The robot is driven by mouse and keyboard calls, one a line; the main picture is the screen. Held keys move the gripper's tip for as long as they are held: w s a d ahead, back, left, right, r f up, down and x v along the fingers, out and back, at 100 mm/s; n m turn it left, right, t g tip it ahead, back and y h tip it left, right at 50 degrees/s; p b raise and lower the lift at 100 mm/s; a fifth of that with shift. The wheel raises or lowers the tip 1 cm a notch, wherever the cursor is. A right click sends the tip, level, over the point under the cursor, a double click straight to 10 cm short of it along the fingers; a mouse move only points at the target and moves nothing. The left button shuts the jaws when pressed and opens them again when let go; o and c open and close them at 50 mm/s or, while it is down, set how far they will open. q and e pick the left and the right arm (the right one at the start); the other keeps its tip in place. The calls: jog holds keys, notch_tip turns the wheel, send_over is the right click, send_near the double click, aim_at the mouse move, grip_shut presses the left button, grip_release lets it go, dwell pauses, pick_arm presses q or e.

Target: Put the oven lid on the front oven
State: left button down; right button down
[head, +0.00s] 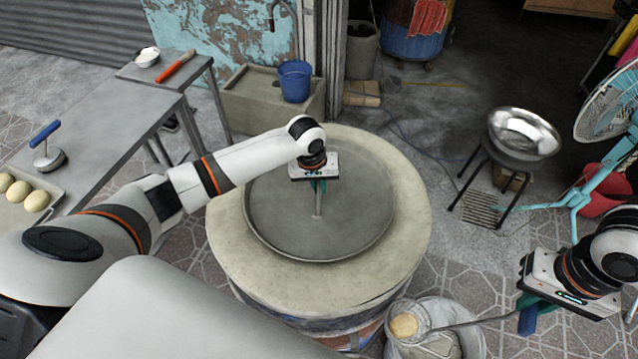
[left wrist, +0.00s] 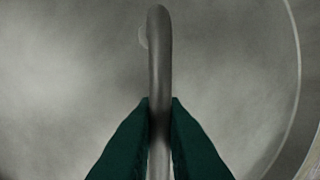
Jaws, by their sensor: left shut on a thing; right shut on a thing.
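The oven lid (head: 290,225) is a round, shallow grey metal disc with a raised rim. It lies level over the opening of the front oven (head: 410,235), a pale round barrel, and hides the opening. I cannot tell whether it rests fully on the top. My left gripper (head: 318,188) is above the lid, shut on its thin upright handle; the left wrist view shows both green fingers (left wrist: 160,125) pressed on the curved handle bar (left wrist: 159,50). My right gripper (head: 530,308) is at the lower right, shut on a blue-handled tool (head: 527,320) with a thin metal shaft reaching left.
Below the tool's shaft stand a jar (head: 407,322) and a pale bucket (head: 465,345). A metal bowl on a stand (head: 522,135) and a fan (head: 610,100) are at the right. A table (head: 100,125) with dough balls (head: 20,192) is at the left. A blue bucket (head: 295,82) stands behind.

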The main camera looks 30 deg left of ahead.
aim_at(312, 200)
pick_arm(q)
jog(key=c, duration=1.5)
grip_release()
notch_tip(312, 200, up, 12)
jog(key=s, duration=0.2)
jog(key=shift+a+b, duration=0.35)
jog(key=shift+a, duration=0.1)
jog(key=shift+f, duration=0.1)
